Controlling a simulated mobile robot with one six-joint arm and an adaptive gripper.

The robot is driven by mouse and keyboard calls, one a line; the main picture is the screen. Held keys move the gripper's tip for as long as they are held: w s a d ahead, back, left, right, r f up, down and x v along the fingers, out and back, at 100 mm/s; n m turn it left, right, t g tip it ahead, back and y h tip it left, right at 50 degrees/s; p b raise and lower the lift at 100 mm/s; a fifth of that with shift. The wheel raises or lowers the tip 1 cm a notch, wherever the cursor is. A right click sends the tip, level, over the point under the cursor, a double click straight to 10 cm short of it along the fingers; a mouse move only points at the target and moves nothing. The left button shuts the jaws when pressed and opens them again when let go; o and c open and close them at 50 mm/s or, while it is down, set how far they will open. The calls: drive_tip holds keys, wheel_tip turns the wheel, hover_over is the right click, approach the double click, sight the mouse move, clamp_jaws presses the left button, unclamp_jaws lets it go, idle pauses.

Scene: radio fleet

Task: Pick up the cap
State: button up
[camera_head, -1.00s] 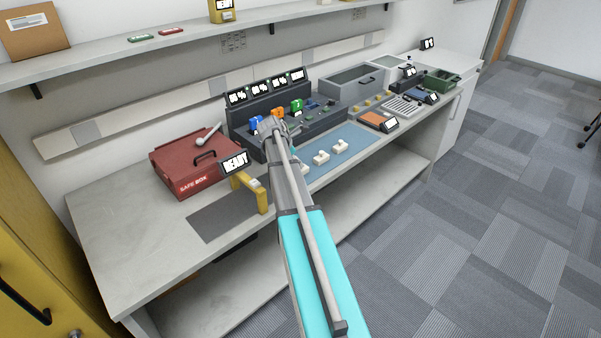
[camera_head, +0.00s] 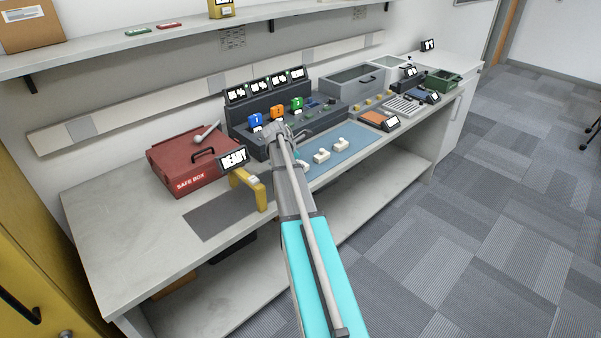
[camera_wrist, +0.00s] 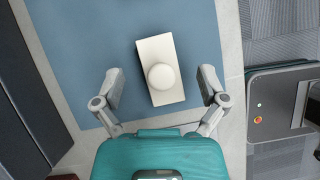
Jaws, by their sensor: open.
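The task's cap appears to be one of the small white pieces on the blue mat (camera_head: 351,153); I cannot tell which one is meant. In the wrist view, a white rectangular block with a round knob on top (camera_wrist: 161,76) lies on the blue mat (camera_wrist: 80,45). My gripper (camera_wrist: 160,90) is open, with one finger on each side of the block's near part, apart from it. My gripper (camera_head: 284,136) is over the mat's left end.
A dark charger rack (camera_head: 245,112) with blue, orange and green radios stands behind the mat. An orange-topped device (camera_head: 375,119) sits to the right.

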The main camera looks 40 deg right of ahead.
drive_tip(key=shift+d+f, duration=0.25)
drive_tip(key=shift+f, duration=0.15)
idle(0.3)
drive_tip(key=c, duration=0.9)
